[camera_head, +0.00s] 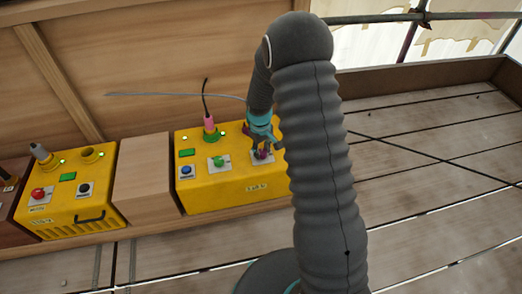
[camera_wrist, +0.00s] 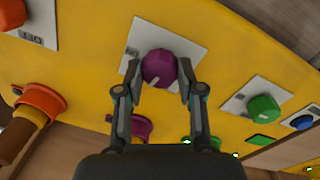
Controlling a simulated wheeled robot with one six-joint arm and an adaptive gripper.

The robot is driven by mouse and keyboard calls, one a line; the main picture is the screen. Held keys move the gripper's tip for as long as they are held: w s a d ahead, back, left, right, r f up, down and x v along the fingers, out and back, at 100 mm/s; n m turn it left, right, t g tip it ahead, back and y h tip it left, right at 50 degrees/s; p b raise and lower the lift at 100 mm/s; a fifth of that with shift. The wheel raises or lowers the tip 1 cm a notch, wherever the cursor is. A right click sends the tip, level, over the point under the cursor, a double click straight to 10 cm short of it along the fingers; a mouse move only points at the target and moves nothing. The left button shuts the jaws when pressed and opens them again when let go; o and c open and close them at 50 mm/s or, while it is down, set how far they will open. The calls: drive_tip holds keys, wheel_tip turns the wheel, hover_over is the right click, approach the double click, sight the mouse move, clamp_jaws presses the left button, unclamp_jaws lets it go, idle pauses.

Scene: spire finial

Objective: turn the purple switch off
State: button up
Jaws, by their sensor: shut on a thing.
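The purple switch (camera_wrist: 158,68) is a round knob on a white plate on the yellow box's panel. A pale mark on it points toward the lower part of the wrist view. My gripper (camera_wrist: 158,70) has one finger on each side of the knob and is shut on it. In the head view, my gripper (camera_head: 262,146) reaches down to the purple switch (camera_head: 264,154) at the right part of the yellow box (camera_head: 232,193). My arm hides the box's right end there. The label by the switch is not readable.
A green knob (camera_head: 217,161), a blue button (camera_head: 186,170) and a pink plug (camera_head: 210,124) with a dark cable share the box. Another yellow box (camera_head: 70,195) stands left, beyond a wooden block (camera_head: 146,180).

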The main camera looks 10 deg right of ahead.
sight(261, 152)
drive_tip(key=shift+n, duration=1.2)
drive_tip(key=o, duration=1.1)
drive_tip(key=shift+a, duration=0.1)
drive_tip(key=shift+o, duration=0.2)
wheel_tip(261, 152, up, 12)
drive_tip(key=shift+s+a, duration=0.15)
